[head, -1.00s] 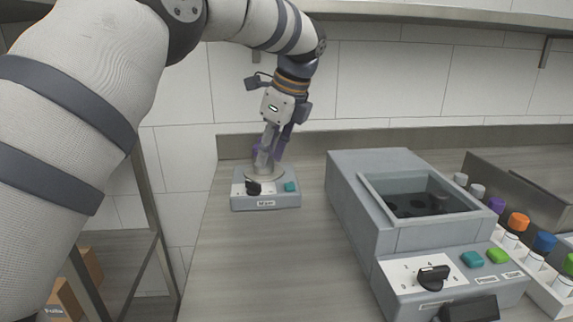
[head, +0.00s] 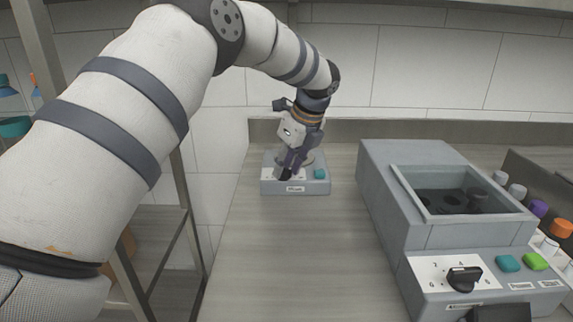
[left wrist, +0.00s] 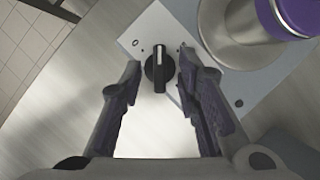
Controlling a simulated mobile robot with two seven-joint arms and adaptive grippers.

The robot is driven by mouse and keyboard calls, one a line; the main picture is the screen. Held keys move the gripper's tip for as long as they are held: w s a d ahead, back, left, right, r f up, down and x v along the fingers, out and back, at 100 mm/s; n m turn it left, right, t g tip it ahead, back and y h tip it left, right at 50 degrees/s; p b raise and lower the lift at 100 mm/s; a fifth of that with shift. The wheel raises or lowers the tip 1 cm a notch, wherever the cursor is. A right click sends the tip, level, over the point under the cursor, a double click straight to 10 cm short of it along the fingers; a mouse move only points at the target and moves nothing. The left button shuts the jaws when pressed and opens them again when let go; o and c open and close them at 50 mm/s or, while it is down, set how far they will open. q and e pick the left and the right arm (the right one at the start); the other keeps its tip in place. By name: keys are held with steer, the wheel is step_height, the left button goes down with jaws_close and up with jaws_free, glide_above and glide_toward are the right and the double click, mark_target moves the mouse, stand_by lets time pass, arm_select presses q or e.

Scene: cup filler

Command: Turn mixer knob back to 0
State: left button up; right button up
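The mixer (head: 319,187) is a small grey box at the back of the counter with a white dial panel and a teal button. Its black knob (left wrist: 159,68) shows in the left wrist view. The knob's white pointer line points toward the top of that picture, and a 0 mark (left wrist: 135,42) is up and left of the knob. My left gripper (head: 286,174) is over the panel. In the left wrist view its fingers (left wrist: 158,68) are open on either side of the knob, with gaps visible. A purple-topped container (left wrist: 289,17) stands on the mixer's round plate (left wrist: 217,37).
A larger grey machine (head: 395,215) stands to the right, with its own black knob (head: 464,280), a teal button (head: 508,263) and a green button (head: 536,261). Several capped containers are at the far right. The counter (head: 290,260) in front of the mixer is clear.

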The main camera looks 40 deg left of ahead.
arm_select(q)
jaws_close()
steer(key=shift+w+f+n+g+b, duration=0.2)
steer(key=shift+n+g+b, duration=0.35)
steer(key=shift+n, duration=0.45)
steer(key=n+b, duration=0.1)
steer(key=n, duration=0.1)
steer(key=shift+f+n+g, duration=0.1)
steer(key=shift+n+g, duration=0.2)
steer(key=shift+g, duration=0.05)
steer(key=n+g+b, duration=0.1)
steer(key=n+b, duration=0.1)
steer(key=shift+w+a+n+h, duration=0.1)
steer(key=shift+w+n+h, duration=0.05)
steer(key=shift+n+h, duration=0.2)
steer(key=shift+r+n+g+h+b, duration=0.2)
steer(key=shift+n+g+h+b, duration=0.1)
steer(key=shift+n+b, duration=0.4)
arm_select(e)
steer(key=s+f+g, duration=0.2)
steer(key=s+f, duration=0.4)
steer(key=shift+f, duration=0.2)
